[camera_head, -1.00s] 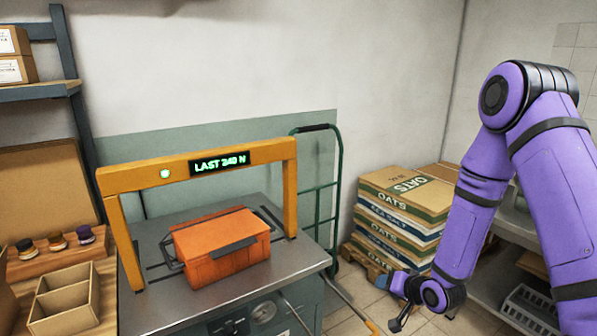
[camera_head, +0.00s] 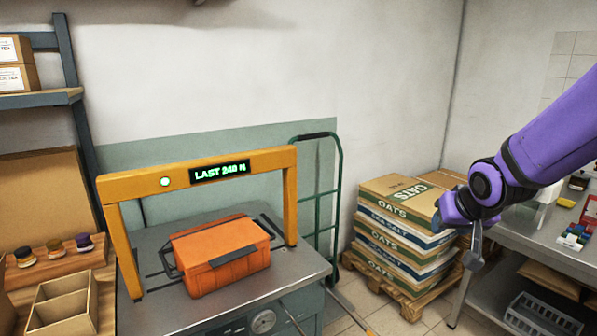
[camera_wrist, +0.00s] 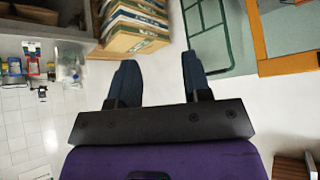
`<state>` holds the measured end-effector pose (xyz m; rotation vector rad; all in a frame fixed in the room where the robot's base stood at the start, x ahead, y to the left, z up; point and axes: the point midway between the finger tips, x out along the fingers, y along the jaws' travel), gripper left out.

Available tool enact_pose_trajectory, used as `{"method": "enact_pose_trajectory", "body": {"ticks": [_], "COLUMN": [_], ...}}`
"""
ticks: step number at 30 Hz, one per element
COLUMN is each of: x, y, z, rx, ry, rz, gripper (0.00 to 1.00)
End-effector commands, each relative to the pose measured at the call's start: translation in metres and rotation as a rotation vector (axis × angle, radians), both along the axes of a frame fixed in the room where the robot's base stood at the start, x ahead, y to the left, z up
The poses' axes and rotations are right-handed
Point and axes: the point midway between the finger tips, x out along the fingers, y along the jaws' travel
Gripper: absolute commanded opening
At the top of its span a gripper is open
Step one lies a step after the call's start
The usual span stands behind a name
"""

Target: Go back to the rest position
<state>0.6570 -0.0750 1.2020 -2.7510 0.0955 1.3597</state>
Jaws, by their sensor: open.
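My gripper (camera_wrist: 157,80) shows in the wrist view with its two dark fingers apart and nothing between them; pale floor lies beyond. In the head view my purple arm reaches in from the right, and my gripper (camera_head: 474,250) hangs in front of the sack stack and the right-hand bench, well clear of the machine. An orange case (camera_head: 222,258) with a dark latch and handle sits closed on the metal table (camera_head: 305,262), under a yellow frame (camera_head: 130,185). The frame's display (camera_head: 220,172) reads "LAST 240 N" beside a lit green lamp.
Sacks marked OATS (camera_head: 405,212) are stacked on a wooden pallet (camera_head: 408,298), beside a green hand truck (camera_head: 338,190). A metal bench (camera_head: 560,250) with small items stands at right. A divided box (camera_head: 62,305) and several small jars (camera_head: 55,245) are at left.

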Motion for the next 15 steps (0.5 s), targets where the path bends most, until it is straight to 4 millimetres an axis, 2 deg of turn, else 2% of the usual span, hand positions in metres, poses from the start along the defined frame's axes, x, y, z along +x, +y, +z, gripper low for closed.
{"method": "enact_pose_trajectory", "body": {"ticks": [1, 6, 15], "x": [-0.011, -0.054, -0.141], "y": [-0.001, -0.003, -0.001], "z": [0.014, 0.049, 0.093], "rx": [-0.010, -0.037, -0.047], "ry": [0.002, 0.042, 0.116], "rz": [-0.001, -0.003, 0.025], "gripper": [0.44, 0.44, 0.44]}}
